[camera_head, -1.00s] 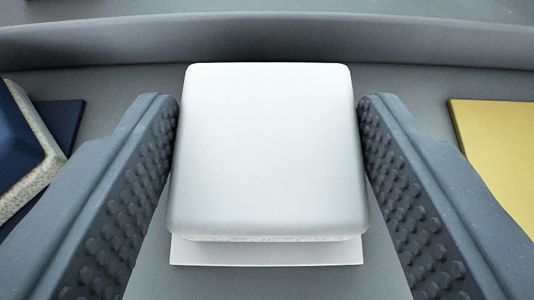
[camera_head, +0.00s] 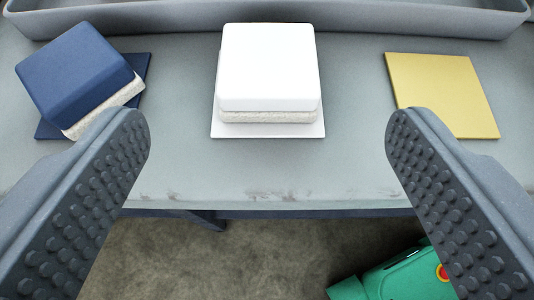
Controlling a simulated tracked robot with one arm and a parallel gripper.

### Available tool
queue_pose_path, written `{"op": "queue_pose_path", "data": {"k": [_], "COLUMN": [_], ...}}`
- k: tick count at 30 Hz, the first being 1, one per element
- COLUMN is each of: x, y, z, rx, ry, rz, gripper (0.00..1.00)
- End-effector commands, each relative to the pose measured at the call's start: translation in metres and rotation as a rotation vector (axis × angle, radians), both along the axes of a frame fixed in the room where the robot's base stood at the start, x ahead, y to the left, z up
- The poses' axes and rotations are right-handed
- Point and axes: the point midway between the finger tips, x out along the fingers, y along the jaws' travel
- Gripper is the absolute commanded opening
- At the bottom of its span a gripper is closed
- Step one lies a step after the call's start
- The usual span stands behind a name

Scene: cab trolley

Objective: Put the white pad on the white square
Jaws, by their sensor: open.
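The white pad (camera_head: 268,65) has a smooth white top and a rough pale underside. It lies on the white square (camera_head: 268,131), whose edge shows in front of the pad and a little at its sides. My gripper (camera_head: 268,140) is open and empty. Its two studded fingers stand wide apart, nearer to the camera than the pad, and neither touches it.
A blue pad (camera_head: 75,75) lies turned on a dark blue square (camera_head: 134,72) at the left. A bare yellow square (camera_head: 442,95) is at the right. A raised grey ledge (camera_head: 420,22) runs along the back of the grey trolley top (camera_head: 190,165). A green object (camera_head: 400,280) is below on the floor.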

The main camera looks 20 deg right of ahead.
Motion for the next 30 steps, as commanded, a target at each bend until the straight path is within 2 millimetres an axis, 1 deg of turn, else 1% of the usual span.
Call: {"op": "queue_pose_path", "data": {"k": [1, 3, 9, 17, 20, 23, 26, 27, 29, 30], "x": [-0.007, -0.014, -0.026, -0.026, -0.019, 0.000, 0.026, 0.037, 0.052, 0.060], "y": [0.004, 0.007, 0.011, 0.011, 0.005, -0.011, -0.041, -0.056, -0.080, -0.097], "z": [0.006, 0.010, 0.016, 0.016, 0.024, 0.047, 0.090, 0.110, 0.143, 0.165], "rx": [0.003, 0.003, 0.001, 0.001, 0.008, 0.027, 0.062, 0.075, 0.096, 0.108], "ry": [-0.002, -0.002, 0.000, 0.001, 0.016, 0.063, 0.115, 0.131, 0.140, 0.140], "rz": [0.004, 0.003, 0.000, -0.001, -0.003, 0.005, 0.036, 0.055, 0.092, 0.121], "gripper": [0.76, 0.76, 0.76, 0.76, 0.76, 0.76, 0.76, 0.76, 0.76, 0.76]}}
